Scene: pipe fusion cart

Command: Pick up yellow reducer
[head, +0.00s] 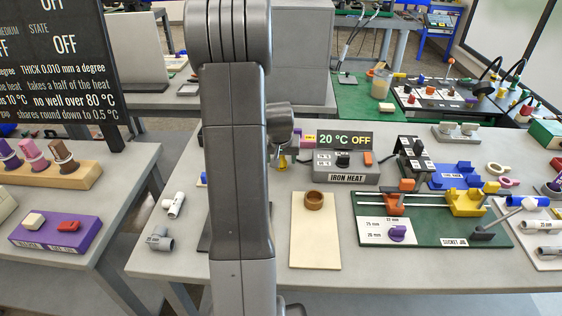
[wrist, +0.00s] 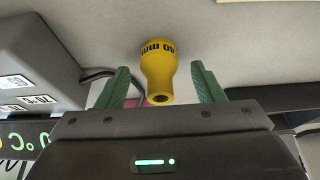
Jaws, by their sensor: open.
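The yellow reducer (wrist: 158,67) shows in the wrist view, wide at its far end with dark lettering and narrower at its near, open end. My gripper (wrist: 160,84) is open, with one green finger on each side of the reducer's narrow part. A gap shows on both sides, so neither finger appears to touch it. In the head view, a small bit of yellow (head: 283,163) shows under my wrist, likely the reducer. My arm hides most of that spot.
The grey iron heat box (head: 346,167), its display reading 20 °C OFF, stands just right of my wrist. A board with a brown ring (head: 314,201) lies in front.

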